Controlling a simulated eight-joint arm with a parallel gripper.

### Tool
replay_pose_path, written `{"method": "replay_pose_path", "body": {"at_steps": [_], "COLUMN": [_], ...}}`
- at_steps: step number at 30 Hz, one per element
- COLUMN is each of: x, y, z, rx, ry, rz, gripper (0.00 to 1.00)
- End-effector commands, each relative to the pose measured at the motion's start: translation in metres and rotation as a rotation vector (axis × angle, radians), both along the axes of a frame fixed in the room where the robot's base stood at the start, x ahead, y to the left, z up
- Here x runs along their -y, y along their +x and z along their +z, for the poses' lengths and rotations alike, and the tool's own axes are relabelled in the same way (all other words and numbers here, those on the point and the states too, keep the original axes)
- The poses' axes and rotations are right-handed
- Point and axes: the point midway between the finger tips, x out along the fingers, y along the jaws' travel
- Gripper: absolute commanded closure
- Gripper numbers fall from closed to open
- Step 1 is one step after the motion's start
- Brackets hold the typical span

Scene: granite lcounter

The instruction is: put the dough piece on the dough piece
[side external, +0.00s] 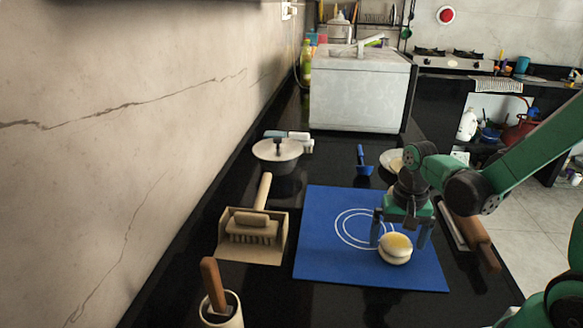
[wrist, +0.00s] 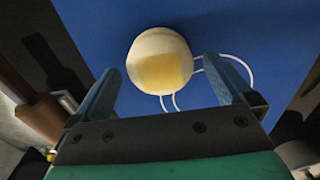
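Two pale, rounded dough pieces appear stacked on the blue mat (side external: 318,262). The upper dough piece (side external: 398,242) has a yellowish top and rests on the lower dough piece (side external: 393,259), with a seam between them. In the wrist view the upper dough piece (wrist: 160,65) is a round, cream shape with a yellow patch, and it hides most of the lower one. My gripper (side external: 399,238) is just behind and above the stack, pointing down. Its fingers are wide apart, with visible gaps to the dough in the wrist view (wrist: 160,75).
A wooden dustpan-like tray with a brush (side external: 252,240) stands left of the mat. A rolling pin (side external: 477,238) lies right of it. The mat's left half is clear.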

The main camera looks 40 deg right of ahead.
Motion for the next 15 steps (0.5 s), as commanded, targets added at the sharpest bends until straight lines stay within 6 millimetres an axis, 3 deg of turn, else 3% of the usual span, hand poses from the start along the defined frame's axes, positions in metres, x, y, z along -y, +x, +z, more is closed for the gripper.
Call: {"method": "replay_pose_path", "body": {"at_steps": [8, 15], "x": [0.0, 0.0], "y": [0.0, 0.0], "z": [0.003, 0.029], "rx": [0.0, 0.0], "ry": [0.0, 0.0], "rz": [0.0, 0.0], "gripper": [0.0, 0.0]}}
